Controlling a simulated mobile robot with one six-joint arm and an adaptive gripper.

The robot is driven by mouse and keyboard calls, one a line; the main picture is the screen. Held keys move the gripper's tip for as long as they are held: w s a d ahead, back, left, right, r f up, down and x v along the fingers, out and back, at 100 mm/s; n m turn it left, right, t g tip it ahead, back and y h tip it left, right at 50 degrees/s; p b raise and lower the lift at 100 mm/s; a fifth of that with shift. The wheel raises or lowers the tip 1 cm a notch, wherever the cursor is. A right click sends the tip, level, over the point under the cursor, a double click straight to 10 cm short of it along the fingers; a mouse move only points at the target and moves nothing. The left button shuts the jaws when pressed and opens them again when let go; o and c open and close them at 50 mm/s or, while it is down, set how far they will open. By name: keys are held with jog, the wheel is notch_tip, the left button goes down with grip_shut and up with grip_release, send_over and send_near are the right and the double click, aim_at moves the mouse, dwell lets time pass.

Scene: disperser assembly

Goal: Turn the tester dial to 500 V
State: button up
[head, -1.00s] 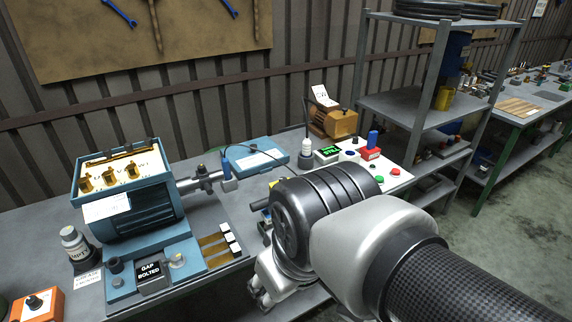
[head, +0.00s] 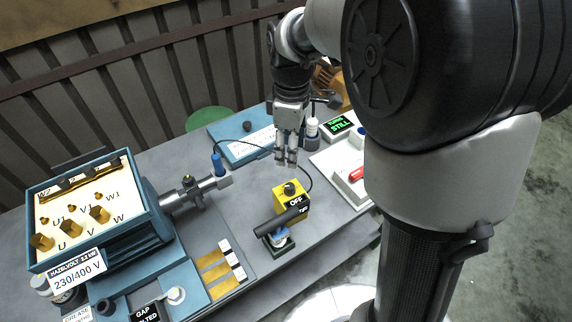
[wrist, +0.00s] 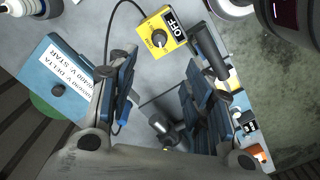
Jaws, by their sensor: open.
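The yellow tester (head: 302,208) stands on the bench with an OFF label and a dark dial (head: 290,188) on top. In the wrist view the tester (wrist: 173,22) is at the top centre, its dial (wrist: 158,38) beside the OFF label. My gripper (head: 286,161) points down, apart from the tester and behind it in the head view. In the wrist view my gripper (wrist: 160,100) is open with nothing between its fingers, and the tester lies beyond the fingertips. A cable runs near the tester to a blue probe (head: 218,164).
A black cylinder (head: 281,220) lies close in front of the tester. A blue motor (head: 110,240) with brass terminals stands at left. A blue case (head: 236,142), a green-lit display (head: 339,125) and a white panel (head: 330,172) are behind and right. Bare bench lies left of the tester.

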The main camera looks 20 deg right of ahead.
aim_at(290, 185)
notch_tip(290, 185, down, 15)
jog(key=b, duration=0.4)
jog(key=shift+r, duration=0.1)
jog(key=shift+c, duration=0.2)
jog(key=c, duration=1)
jog(key=shift+c, duration=0.2)
